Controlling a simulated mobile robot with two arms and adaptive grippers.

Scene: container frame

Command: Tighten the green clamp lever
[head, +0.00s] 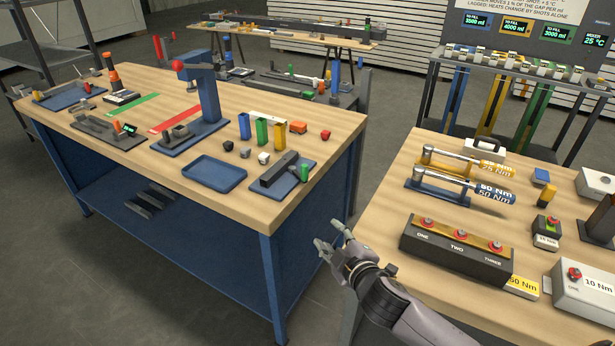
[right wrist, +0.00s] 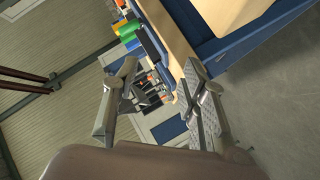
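My left gripper is not in view.
A blue tray (head: 214,174) and several coloured blocks stand beside the clamp on the left workbench (head: 330,122). The right table (head: 385,190) holds a three-button box (head: 455,247) and torque wrenches (head: 460,180). A floor gap separates the benches.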

